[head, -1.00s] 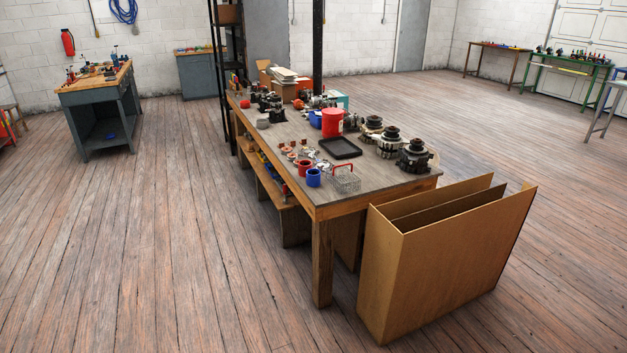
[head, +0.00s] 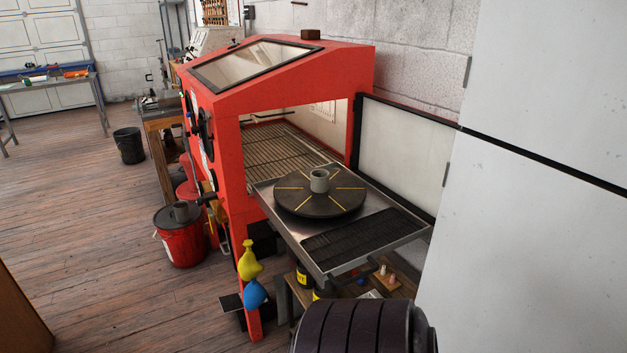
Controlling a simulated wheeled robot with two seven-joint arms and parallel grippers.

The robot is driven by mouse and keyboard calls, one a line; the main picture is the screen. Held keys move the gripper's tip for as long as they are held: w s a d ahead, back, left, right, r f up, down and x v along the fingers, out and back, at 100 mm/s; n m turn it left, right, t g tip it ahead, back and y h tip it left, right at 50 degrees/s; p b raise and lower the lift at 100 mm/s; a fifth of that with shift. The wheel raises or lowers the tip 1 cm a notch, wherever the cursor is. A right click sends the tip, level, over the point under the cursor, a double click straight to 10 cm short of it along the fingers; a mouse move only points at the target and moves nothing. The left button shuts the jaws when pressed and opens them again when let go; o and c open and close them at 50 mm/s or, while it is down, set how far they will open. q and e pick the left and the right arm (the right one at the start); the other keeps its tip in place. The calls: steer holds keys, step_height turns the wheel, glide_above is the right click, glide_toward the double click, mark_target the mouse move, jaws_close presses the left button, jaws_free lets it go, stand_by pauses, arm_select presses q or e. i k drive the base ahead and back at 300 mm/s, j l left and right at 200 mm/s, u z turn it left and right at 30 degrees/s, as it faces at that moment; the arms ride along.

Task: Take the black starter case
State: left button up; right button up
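I cannot make out a black starter case for certain in the head view. A small grey hollow cylinder (head: 320,181) stands upright on a black round turntable (head: 345,203) with yellow radial lines. The turntable sits on a metal slide-out tray (head: 412,238) that extends from the open side of a red cabinet (head: 228,150). A large dark ribbed cylinder (head: 362,328) is cut off by the bottom edge; what it is I cannot tell. Neither of my grippers is in view.
The cabinet's white-faced door (head: 402,152) stands open beside the tray. A tall light grey panel (head: 545,200) fills the right side. A red bucket (head: 181,238) and a black bin (head: 129,146) stand left of the cabinet.

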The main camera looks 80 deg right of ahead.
mark_target(319, 178)
steer(key=z, duration=2.45)
steer(key=i+j+z, duration=0.1)
steer(key=j, duration=0.25)
steer(key=i+j+z, duration=0.1)
steer(key=i+j, duration=0.15)
steer(key=i+j+z, duration=0.1)
steer(key=j, duration=0.4)
steer(key=i+j+z, duration=0.1)
steer(key=j, duration=0.3)
steer(key=i+j+z, duration=0.1)
steer(key=j, duration=0.3)
steer(key=i, duration=0.1)
